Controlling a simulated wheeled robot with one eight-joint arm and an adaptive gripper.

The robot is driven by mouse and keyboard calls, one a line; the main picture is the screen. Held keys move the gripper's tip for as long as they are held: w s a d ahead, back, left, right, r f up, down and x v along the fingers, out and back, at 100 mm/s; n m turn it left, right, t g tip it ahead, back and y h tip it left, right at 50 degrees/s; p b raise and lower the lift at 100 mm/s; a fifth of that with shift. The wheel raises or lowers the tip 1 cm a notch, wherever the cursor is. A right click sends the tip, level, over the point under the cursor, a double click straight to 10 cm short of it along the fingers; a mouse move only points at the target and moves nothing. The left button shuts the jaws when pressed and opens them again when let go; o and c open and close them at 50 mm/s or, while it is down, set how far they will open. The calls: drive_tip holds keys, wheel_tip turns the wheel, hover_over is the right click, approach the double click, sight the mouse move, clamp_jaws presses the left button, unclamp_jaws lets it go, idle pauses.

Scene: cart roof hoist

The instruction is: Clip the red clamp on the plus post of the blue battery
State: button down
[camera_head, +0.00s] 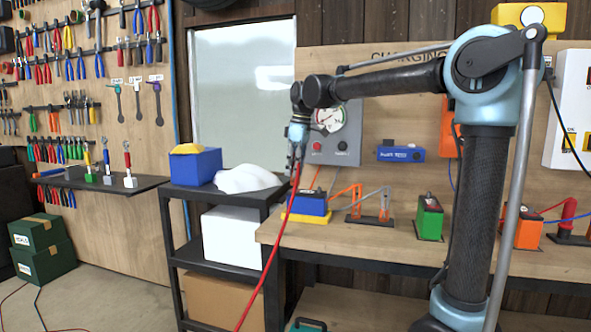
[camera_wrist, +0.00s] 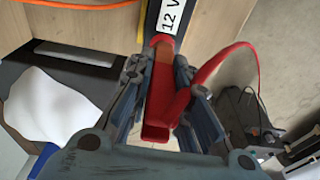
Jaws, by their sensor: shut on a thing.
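My gripper (camera_head: 297,150) is shut on a red clamp and holds it in the air above the left end of the workbench, up and left of the blue battery (camera_head: 312,204). The wrist view shows the red clamp (camera_wrist: 162,95) between the fingers of my gripper (camera_wrist: 158,75), with its red cable looping off to the right. In the head view the red cable (camera_head: 270,262) hangs down from my gripper past the bench's left end. The blue battery stands on a yellow base, apart from the clamp. Its plus post is too small to make out.
The workbench (camera_head: 400,246) also carries an orange clamp stand (camera_head: 370,206), a green battery (camera_head: 430,218) and an orange battery (camera_head: 522,231). A black shelf cart (camera_head: 230,193) with a blue box (camera_head: 195,168) and white cloth (camera_head: 245,180) stands left. A charger panel (camera_head: 338,150) hangs behind.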

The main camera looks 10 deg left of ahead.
drive_tip(key=shift+f, duration=0.95)
drive_tip(key=c, duration=1.4)
unclamp_jaws()
drive_tip(key=shift+r, duration=0.15)
drive_tip(key=r, duration=0.3)
drive_tip(key=d+r, duration=0.1)
drive_tip(key=r, duration=0.3)
drive_tip(key=d+r, duration=0.1)
drive_tip(key=r, duration=0.3)
drive_tip(key=shift+r, duration=0.25)
drive_tip(key=shift+s, duration=0.1)
